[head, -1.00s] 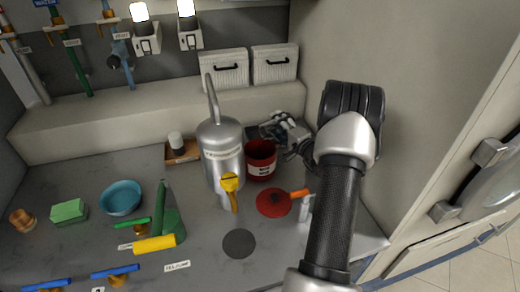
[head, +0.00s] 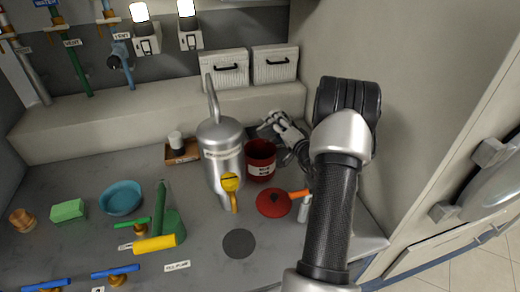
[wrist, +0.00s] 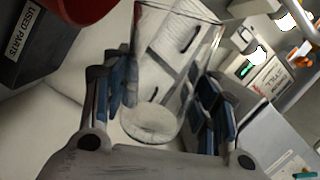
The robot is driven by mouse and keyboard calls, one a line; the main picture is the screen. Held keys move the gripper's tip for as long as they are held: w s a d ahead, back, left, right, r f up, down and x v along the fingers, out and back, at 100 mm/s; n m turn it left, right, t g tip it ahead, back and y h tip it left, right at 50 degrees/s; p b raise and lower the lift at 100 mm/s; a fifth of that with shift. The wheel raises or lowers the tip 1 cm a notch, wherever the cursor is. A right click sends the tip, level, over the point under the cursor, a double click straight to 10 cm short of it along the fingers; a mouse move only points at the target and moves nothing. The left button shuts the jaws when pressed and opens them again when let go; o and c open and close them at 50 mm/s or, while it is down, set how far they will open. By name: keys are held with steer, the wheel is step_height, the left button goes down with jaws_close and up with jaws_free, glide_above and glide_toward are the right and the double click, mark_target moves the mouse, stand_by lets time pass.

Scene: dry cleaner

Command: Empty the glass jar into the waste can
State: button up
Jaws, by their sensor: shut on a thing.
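My gripper (head: 285,128) is behind and right of a red can (head: 260,168) with a white label, likely the waste can. In the wrist view my gripper (wrist: 163,75) is shut on the clear glass jar (wrist: 178,45). The jar lies between the two blue-padded fingers, and a pale round disc shows at its near end. I cannot tell whether that disc is its base or contents. The jar cannot be made out clearly in the head view. A red rim (wrist: 65,10) shows at the wrist view's upper left.
A silver canister (head: 222,160) with a yellow tap stands left of the red can. A red disc (head: 273,203) with an orange handle lies in front. Two white baskets (head: 274,65) stand on the ledge behind. A dark box (wrist: 30,40) reads "USED PARTS".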

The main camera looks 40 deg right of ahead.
steer(key=shift+w+a+r+n, duration=0.15)
steer(key=shift+a+r+n, duration=0.3)
steer(key=shift+n, duration=0.45)
steer(key=n, duration=0.1)
steer(key=a+n, duration=0.2)
steer(key=shift+w+a+r+n+h, duration=0.15)
steer(key=shift+w+r+n+h, duration=0.15)
steer(key=shift+h, duration=0.1)
steer(key=shift+s, duration=0.1)
